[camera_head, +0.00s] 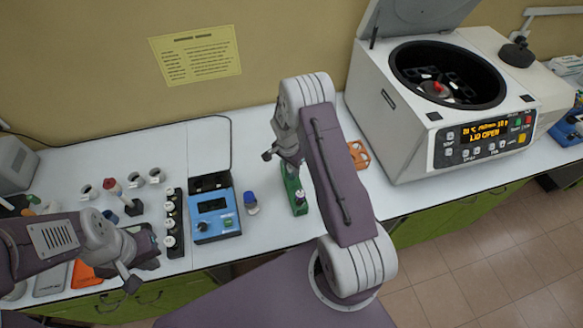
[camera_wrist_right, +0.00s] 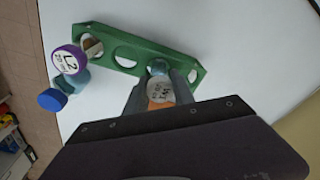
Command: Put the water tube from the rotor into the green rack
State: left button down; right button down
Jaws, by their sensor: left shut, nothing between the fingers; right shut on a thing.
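The green rack (camera_head: 290,180) stands on the white bench, partly hidden behind my right arm. In the right wrist view the green rack (camera_wrist_right: 145,50) shows open round holes. My right gripper (camera_wrist_right: 160,88) is shut on a tube with a white, lettered cap (camera_wrist_right: 159,92), which I take as the water tube. It is at the rack's near right end; I cannot tell whether its tip is in a hole. A purple-capped tube (camera_wrist_right: 68,60) marked L2 is at the rack's left end. My left gripper (camera_head: 130,282) is shut and empty at the bench's front left.
The centrifuge (camera_head: 400,110) at the right has its lid open, with the dark rotor (camera_head: 447,78) inside. A blue-capped container (camera_head: 251,203) stands left of the rack, beside a blue device (camera_head: 213,215). An orange rack (camera_head: 358,154) lies behind my right arm.

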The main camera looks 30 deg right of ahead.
jog(key=c, duration=1)
grip_release()
jog(key=shift+r, duration=0.15)
jog(key=shift+r+b, duration=0.3)
jog(key=shift+r, duration=0.1)
jog(key=r, duration=0.2)
jog(key=r+b, duration=0.1)
jog(key=r, duration=0.2)
jog(key=a+r+b, duration=0.1)
jog(key=r, duration=0.2)
jog(key=shift+s, duration=0.25)
